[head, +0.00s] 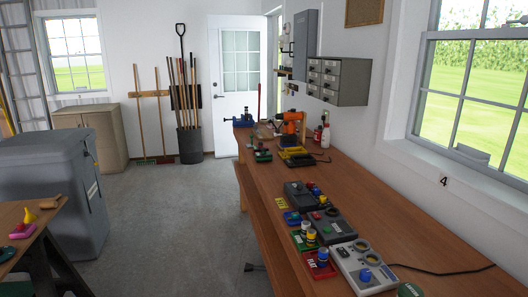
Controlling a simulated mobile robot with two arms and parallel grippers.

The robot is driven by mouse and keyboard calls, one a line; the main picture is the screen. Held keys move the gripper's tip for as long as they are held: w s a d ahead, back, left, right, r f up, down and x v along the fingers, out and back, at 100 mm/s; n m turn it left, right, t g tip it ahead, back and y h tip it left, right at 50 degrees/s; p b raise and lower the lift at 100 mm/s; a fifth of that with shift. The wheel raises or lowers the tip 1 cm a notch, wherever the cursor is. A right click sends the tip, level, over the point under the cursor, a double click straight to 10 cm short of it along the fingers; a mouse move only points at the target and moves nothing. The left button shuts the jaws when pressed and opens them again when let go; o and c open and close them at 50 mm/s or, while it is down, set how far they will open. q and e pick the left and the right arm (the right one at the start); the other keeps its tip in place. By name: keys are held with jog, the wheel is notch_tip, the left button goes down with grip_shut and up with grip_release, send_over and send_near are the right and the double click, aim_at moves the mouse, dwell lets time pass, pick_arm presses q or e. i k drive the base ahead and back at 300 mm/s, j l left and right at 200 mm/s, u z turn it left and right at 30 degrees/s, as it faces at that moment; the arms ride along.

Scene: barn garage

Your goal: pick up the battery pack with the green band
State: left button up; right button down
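Several small battery-like cylinders with coloured parts stand on and around the chargers on the long wooden workbench (395,222). One with blue and yellow (322,257) stands on a red mat (312,271). Another with yellow (311,237) is by a green mat (298,242). A blue cylinder (365,275) is on the light grey charger (352,262). They are too small for me to tell which battery pack has a green band. Neither of my grippers is in view.
A dark grey charger (334,224) and a black charger (299,195) sit farther along the bench. An orange drill (290,122) and a blue vise (243,120) are at its far end.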

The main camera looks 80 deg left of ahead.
aim_at(263, 156)
jog(key=u, duration=2.55)
jog(key=i+z, duration=0.1)
jog(key=z, duration=0.35)
jog(key=i+j+z, duration=0.1)
jog(key=z, duration=0.3)
jog(key=i+j+z, duration=0.25)
jog(key=i+j, duration=0.2)
jog(key=j, duration=0.25)
jog(key=i+j+z, duration=0.15)
jog(key=j, duration=0.2)
jog(key=i+j+z, duration=0.15)
jog(key=j, duration=0.25)
jog(key=i+j+z, duration=0.15)
jog(key=j, duration=0.3)
jog(key=i+j, duration=0.35)
jog(key=j, duration=0.25)
